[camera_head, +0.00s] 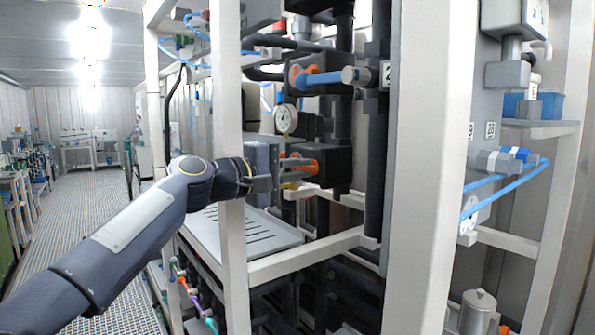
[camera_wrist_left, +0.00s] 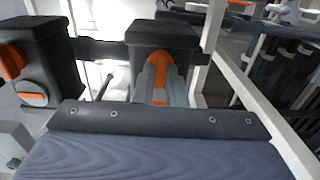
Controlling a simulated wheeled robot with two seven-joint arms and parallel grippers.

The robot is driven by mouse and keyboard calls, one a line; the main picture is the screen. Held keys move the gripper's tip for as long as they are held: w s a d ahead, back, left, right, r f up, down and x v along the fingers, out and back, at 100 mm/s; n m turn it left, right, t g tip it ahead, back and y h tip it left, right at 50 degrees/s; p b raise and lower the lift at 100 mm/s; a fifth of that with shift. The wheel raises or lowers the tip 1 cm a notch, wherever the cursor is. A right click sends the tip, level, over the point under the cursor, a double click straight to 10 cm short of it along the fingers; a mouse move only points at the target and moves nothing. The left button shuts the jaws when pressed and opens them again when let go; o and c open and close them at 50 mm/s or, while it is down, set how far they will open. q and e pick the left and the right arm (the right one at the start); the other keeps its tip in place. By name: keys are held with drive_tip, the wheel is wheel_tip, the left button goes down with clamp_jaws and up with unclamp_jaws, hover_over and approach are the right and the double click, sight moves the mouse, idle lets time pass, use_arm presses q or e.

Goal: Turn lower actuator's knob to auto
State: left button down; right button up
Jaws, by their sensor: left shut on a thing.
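The lower actuator (camera_head: 332,168) is a dark box on the pipework in the head view. It is also the dark box at the top middle of the left wrist view (camera_wrist_left: 163,35). My left gripper (camera_head: 301,165) reaches it from the left, past the white frame post. In the left wrist view its grey fingers (camera_wrist_left: 158,72) are closed at the actuator's face, with orange showing between and along them. They are shut on the knob, which the fingers mostly hide. The knob's setting cannot be read. My right gripper is not in view.
An upper actuator (camera_head: 322,45) with orange parts sits above; another dark box with an orange knob (camera_wrist_left: 12,61) shows left in the wrist view. A white post (camera_head: 231,120) stands close beside my left wrist. A pressure gauge (camera_head: 286,119) is near. The aisle at left is clear.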

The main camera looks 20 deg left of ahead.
use_arm(q)
drive_tip(key=shift+f, duration=0.1)
drive_tip(key=c, duration=1.5)
unclamp_jaws()
drive_tip(key=b+v, duration=0.2)
drive_tip(key=v, duration=0.5)
drive_tip(key=shift+s+a, duration=0.25)
drive_tip(key=shift+s, duration=0.05)
